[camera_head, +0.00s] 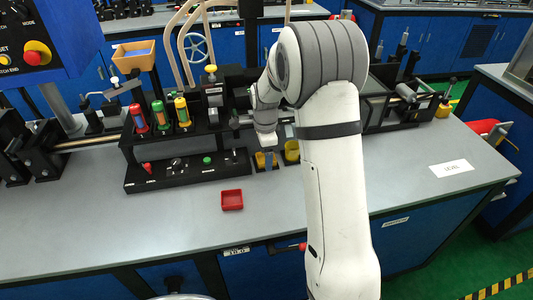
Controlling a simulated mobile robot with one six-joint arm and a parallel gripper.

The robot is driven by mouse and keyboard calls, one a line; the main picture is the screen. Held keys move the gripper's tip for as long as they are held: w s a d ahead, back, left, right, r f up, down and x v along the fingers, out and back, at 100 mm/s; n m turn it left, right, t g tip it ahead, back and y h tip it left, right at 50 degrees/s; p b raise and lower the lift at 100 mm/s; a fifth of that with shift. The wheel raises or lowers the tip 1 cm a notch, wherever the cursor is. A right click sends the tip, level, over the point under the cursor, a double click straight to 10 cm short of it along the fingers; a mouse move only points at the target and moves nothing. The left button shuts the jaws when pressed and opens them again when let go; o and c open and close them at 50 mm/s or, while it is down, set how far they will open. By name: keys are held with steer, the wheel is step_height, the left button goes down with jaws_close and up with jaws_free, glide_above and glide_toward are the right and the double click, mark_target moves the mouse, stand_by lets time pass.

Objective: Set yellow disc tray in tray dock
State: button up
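My gripper (267,158) points down at the right end of a black fixture (188,172) on the grey bench, partly screened by my arm. Yellow shows right at its fingertips (260,160); I cannot tell whether this is the yellow disc tray or whether the fingers grip it. A second yellow piece (291,151) stands just right of the gripper, partly behind my arm. I cannot tell which of the two is the disc tray. No tray dock can be made out for sure; part of the fixture is hidden by my arm.
A small red square tray (232,200) lies on the bench (400,185) in front of the fixture. Red, green and yellow bottles (160,115) stand in a black rack to the left. A wooden-coloured bin (133,56) is behind them. The bench right of my arm is mostly clear.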

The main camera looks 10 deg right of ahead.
step_height(320, 180, up, 12)
steer(key=s+r+n+t, duration=0.2)
steer(key=s+n, duration=1.6)
steer(key=s, duration=1)
steer(key=shift+s+d+t, duration=0.2)
steer(key=shift+s+t, duration=0.05)
steer(key=shift+t, duration=0.05)
